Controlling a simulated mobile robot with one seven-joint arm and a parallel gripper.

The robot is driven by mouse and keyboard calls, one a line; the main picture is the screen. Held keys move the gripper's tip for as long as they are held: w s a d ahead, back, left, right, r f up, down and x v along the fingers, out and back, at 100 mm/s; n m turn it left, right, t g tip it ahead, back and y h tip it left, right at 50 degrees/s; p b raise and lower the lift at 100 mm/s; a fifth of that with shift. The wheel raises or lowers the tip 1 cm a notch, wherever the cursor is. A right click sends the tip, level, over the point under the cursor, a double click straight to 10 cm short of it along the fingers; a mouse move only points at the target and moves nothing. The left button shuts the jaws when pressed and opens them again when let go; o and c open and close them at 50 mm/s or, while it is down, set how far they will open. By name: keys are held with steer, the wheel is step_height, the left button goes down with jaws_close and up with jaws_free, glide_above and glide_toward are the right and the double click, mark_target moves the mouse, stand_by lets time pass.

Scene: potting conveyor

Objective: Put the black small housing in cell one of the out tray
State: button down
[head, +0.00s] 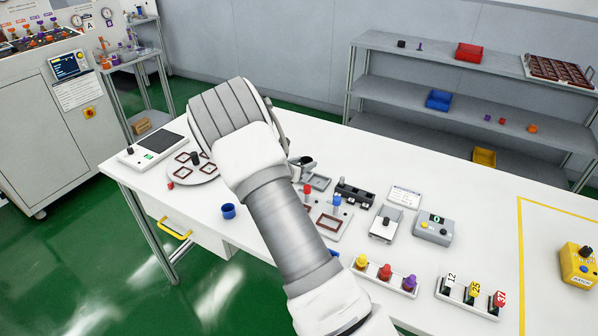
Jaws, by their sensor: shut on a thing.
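My arm crosses the middle of the head view, and its wrist covers most of my gripper. A small grey tray (319,183) lies close by on the bench. I cannot tell which tray is the out tray, and no cell number is readable.
A round plate (205,173) with brown frames and a black post is left of my arm. A blue cup (228,211) stands near the front edge. A black block (355,193), a grey button box (433,228) and a peg rack (383,276) are to the right.

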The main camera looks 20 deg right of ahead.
steer(key=w+f, duration=0.2)
steer(key=w, duration=0.2)
steer(key=shift+w+f, duration=0.2)
steer(key=shift+f, duration=2.15)
steer(key=shift+f+b, duration=0.3)
steer(key=shift+f, duration=0.05)
steer(key=c, duration=0.6)
jaws_free()
steer(key=shift+s, duration=0.1)
steer(key=shift+c, duration=0.2)
